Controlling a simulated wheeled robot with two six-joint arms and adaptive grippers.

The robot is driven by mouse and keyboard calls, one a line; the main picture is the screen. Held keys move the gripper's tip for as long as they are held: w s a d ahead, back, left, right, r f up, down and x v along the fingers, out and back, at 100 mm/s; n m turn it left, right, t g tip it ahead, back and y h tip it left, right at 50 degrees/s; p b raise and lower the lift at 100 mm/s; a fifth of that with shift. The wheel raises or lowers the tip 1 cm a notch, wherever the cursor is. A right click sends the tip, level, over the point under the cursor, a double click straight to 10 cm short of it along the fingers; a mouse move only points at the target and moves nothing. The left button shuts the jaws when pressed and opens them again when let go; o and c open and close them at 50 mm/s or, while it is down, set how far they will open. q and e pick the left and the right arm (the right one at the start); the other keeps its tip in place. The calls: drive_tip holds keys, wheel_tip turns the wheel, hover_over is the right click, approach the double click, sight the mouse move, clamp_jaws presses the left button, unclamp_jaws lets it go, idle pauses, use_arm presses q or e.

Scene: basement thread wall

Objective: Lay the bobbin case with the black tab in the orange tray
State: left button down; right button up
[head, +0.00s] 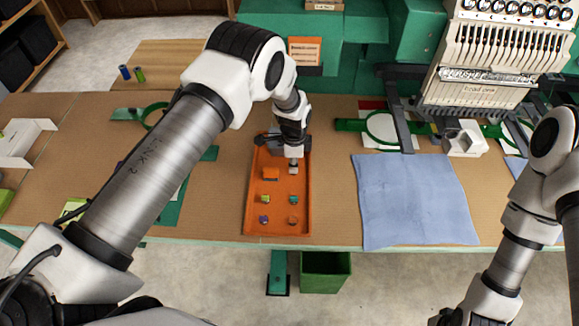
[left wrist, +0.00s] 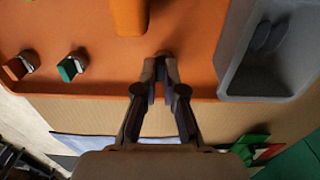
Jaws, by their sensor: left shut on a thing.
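My left gripper (head: 294,160) points down over the right side of the orange tray (head: 308,215). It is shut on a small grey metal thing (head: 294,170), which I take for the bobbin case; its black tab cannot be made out. In the left wrist view the fingertips (left wrist: 160,62) come together near the tray's long edge, and the held thing is mostly hidden. I cannot tell whether it touches the tray floor. My right gripper is out of view.
An orange block (head: 270,174) sits left of the gripper. A grey bin (left wrist: 232,60) stands at the tray's far end. A purple piece (head: 264,219) and a light green piece (head: 265,199) lie in the tray's near left. A blue cloth (head: 415,200) lies right of it.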

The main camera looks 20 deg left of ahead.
use_arm(q)
drive_tip(key=shift+w+d, duration=0.1)
drive_tip(key=shift+w, duration=0.1)
drive_tip(key=shift+w+d+f, duration=0.1)
drive_tip(key=shift+d, duration=0.05)
drive_tip(key=c, duration=1.3)
unclamp_jaws()
drive_tip(key=shift+r+p, duration=0.3)
drive_tip(key=shift+r+b, duration=0.3)
drive_tip(key=shift+b, duration=0.05)
wheel_tip(320, 180, up, 11)
drive_tip(key=shift+r+b, duration=0.1)
drive_tip(key=shift+b, duration=1.15)
